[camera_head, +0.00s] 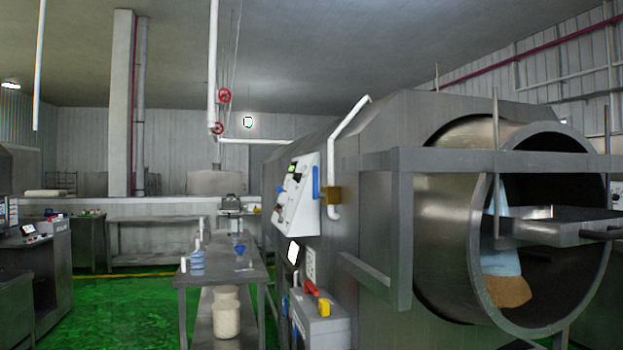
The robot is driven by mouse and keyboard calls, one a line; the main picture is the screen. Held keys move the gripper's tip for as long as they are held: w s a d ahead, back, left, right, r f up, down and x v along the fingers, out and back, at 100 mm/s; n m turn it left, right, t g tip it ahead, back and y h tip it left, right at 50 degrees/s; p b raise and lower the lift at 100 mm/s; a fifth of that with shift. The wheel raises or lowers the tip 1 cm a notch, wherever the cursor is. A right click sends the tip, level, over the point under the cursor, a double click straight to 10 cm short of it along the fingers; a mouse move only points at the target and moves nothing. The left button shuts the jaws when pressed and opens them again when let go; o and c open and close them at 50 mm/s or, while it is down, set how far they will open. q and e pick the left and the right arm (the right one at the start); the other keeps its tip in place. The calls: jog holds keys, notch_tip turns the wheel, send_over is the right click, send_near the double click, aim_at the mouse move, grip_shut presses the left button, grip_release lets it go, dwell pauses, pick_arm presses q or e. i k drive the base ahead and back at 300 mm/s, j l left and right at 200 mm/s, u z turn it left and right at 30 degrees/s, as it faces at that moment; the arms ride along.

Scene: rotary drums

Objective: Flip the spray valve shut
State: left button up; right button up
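A white pipe (345,132) runs down the near side of the large grey rotary drum (455,221). A brass-coloured valve body (333,196) sits low on this pipe. A blue upright lever (316,181) shows just left of it, beside the sloped control panel (294,205); it appears to be the valve's handle, but I cannot tell for sure. Two red handwheels (224,96) are on the hanging pipework farther back. Neither of my grippers is in view.
A grey table (222,274) with bottles stands left of the drum. A box with red and yellow parts (320,322) is below the panel. A metal tray (555,227) juts at the drum's mouth. Green floor (120,305) is open at the left.

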aim_at(317, 196)
jog(key=i+j+u, duration=0.1)
jog(key=i+j, duration=0.2)
jog(key=i+j+u, duration=0.1)
jog(key=i+j, duration=0.2)
jog(key=i, duration=0.25)
jog(key=i+j+u, duration=0.1)
jog(key=i+j, duration=0.15)
jog(key=i, duration=0.15)
